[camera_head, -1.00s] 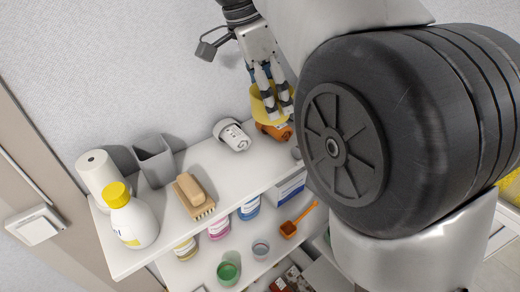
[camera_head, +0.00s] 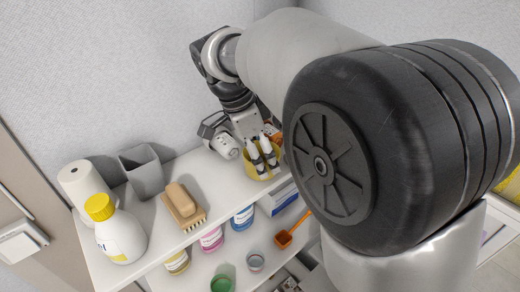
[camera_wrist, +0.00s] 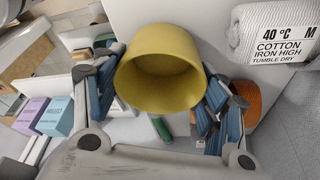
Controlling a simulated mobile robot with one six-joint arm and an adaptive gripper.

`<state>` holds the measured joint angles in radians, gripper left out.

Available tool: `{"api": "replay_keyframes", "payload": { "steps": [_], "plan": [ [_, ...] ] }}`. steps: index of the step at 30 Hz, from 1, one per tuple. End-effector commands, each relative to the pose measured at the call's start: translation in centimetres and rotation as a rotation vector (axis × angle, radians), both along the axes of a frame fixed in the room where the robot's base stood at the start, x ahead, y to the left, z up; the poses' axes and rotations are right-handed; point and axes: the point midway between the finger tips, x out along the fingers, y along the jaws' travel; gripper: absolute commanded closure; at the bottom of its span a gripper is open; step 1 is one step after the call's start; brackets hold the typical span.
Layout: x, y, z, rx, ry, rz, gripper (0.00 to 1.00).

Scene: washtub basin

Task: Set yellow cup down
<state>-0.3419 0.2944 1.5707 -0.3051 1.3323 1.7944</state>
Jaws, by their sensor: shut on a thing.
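The yellow cup (camera_head: 256,171) is between the fingers of my gripper (camera_head: 262,160) over the right part of the white shelf top (camera_head: 160,222). In the wrist view the cup (camera_wrist: 160,70) has its open mouth toward the camera, with the blue-padded fingers of my gripper (camera_wrist: 158,100) shut on it from both sides. In the head view the fingers cover part of the cup. I cannot tell whether its base touches the shelf.
An orange object (camera_head: 272,132) is just behind. A brush (camera_head: 184,205), a grey holder (camera_head: 143,172) and a yellow-capped bottle (camera_head: 120,234) stand further left.

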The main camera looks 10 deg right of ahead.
Motion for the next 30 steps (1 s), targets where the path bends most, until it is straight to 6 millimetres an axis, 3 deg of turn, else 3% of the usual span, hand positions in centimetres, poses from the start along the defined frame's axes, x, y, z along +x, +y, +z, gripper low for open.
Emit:
{"api": "replay_keyframes", "payload": {
  "steps": [8,9,17,30],
  "plan": [
    [0.0,0.0,-0.45,0.0,0.0,0.0,0.58],
    [0.0,0.0,-0.34,0.0,0.0,0.0,0.31],
    [0.0,0.01,-0.28,0.0,0.0,0.0,0.14],
    [0.02,0.02,0.34,0.0,0.0,0.0,0.14]
  ]
}}
